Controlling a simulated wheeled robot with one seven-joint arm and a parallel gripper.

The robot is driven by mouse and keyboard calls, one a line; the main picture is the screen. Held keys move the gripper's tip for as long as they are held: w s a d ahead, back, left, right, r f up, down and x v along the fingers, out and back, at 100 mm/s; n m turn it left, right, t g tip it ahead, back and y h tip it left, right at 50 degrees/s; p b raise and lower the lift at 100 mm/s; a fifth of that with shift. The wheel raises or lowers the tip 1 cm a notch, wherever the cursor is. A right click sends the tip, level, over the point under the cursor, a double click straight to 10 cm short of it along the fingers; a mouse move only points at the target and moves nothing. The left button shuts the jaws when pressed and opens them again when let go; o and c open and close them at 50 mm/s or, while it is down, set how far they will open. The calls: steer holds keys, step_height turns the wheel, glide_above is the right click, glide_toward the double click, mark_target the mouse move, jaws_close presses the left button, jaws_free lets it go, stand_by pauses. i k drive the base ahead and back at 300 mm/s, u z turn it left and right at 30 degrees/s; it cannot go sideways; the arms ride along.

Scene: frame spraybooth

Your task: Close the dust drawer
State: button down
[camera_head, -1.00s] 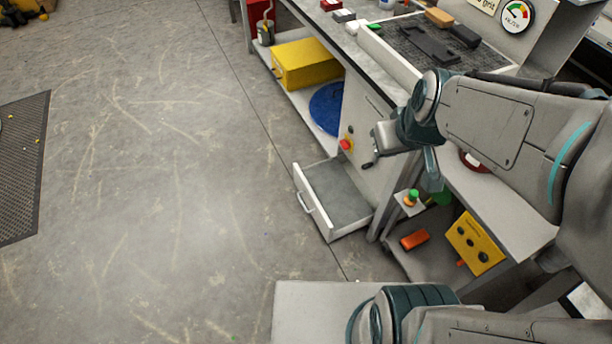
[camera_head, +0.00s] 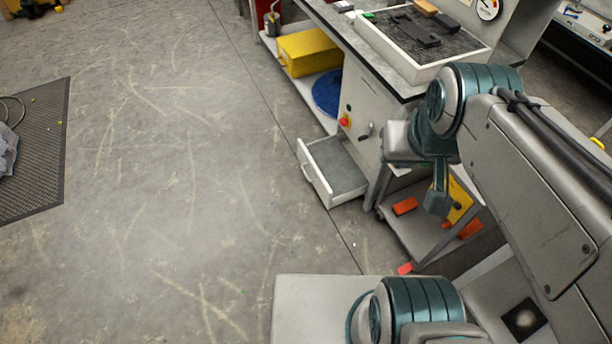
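The dust drawer (camera_head: 308,179) is pulled out of the lower part of the grey workbench cabinet, just above the floor. It has a pale front with a bar handle (camera_head: 306,173) facing left, and a grey inside that looks empty. My gripper (camera_head: 398,142) seems to be the pale block at the end of my arm, to the right of and above the drawer in the picture, apart from it. Its fingers cannot be made out, so I cannot tell whether it is open or shut.
The cabinet face carries a red button (camera_head: 345,122) and a small lever (camera_head: 366,131). A yellow box (camera_head: 308,53) and blue disc (camera_head: 328,93) sit on the shelf behind. Orange blocks (camera_head: 405,206) lie on a low shelf to the right. The floor left of the drawer is clear.

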mark_target(339, 174)
steer(key=u, duration=0.45)
steer(key=i, duration=1.35)
steer(key=z, duration=0.7)
